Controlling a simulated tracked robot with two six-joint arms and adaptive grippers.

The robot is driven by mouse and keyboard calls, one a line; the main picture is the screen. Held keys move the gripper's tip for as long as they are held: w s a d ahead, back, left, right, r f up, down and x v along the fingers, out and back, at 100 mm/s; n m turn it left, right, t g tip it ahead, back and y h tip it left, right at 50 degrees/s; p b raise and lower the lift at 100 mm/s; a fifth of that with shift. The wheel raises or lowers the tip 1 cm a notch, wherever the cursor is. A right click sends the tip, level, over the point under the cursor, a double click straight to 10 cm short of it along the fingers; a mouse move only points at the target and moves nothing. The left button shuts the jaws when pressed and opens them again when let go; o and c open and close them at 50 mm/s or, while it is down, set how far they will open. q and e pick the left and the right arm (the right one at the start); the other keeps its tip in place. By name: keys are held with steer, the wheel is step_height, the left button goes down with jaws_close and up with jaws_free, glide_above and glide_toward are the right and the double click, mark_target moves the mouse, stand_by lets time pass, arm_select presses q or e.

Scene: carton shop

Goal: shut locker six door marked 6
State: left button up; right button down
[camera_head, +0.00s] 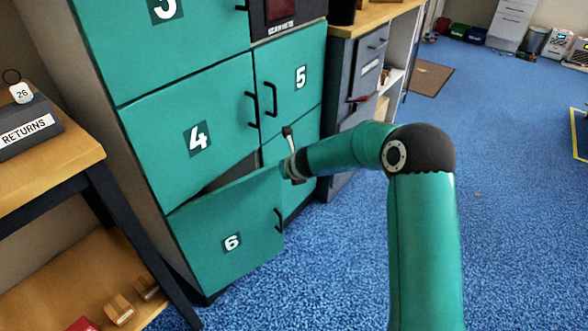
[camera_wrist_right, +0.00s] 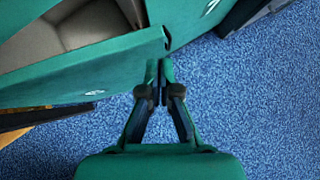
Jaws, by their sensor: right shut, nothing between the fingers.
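The green locker six door (camera_head: 232,222), marked 6, is at the bottom left of the locker block in the head view. It stands ajar, with a dark gap along its top edge and a black handle (camera_head: 279,220) near its right edge. The right wrist view looks down on the door (camera_wrist_right: 110,72) and into the grey locker interior (camera_wrist_right: 60,40). My right gripper (camera_head: 286,169) is at the door's upper right corner. Its fingers (camera_wrist_right: 158,72) are shut and empty, close to that corner; I cannot tell whether they touch it. My left gripper is not in view.
The locker four door (camera_head: 175,150) and locker five door (camera_head: 290,90) are above and look shut. A wooden table with a returns box (camera_head: 28,135) stands left. A workbench (camera_head: 350,90) stands behind right. Blue carpet (camera_head: 520,200) is open at the right.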

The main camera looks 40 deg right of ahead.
steer(key=d+v, duration=0.1)
steer(key=v, duration=0.3)
steer(key=s+a+r+m+t+y, duration=0.1)
steer(key=a+r+m+t+y, duration=0.15)
steer(key=a+m+y, duration=1.1)
steer(key=s+d+f+m+t+h+b, duration=0.1)
steer(key=s+f+m+t+h+b, duration=0.15)
steer(key=m+t, duration=0.55)
steer(key=m+g+h+b, duration=0.1)
steer(key=m+h+b, duration=0.2)
steer(key=m+h, duration=0.75)
glide_toward(281, 186)
steer(key=shift+m+y, duration=0.55)
steer(key=shift+m, duration=0.25)
steer(key=w+b, duration=0.1)
steer(key=w, duration=0.3)
steer(key=w+b, duration=0.1)
steer(key=w, duration=0.1)
steer(key=shift+d+r+b, duration=0.2)
steer(key=shift+d+b, duration=0.1)
steer(key=shift+d, duration=0.05)
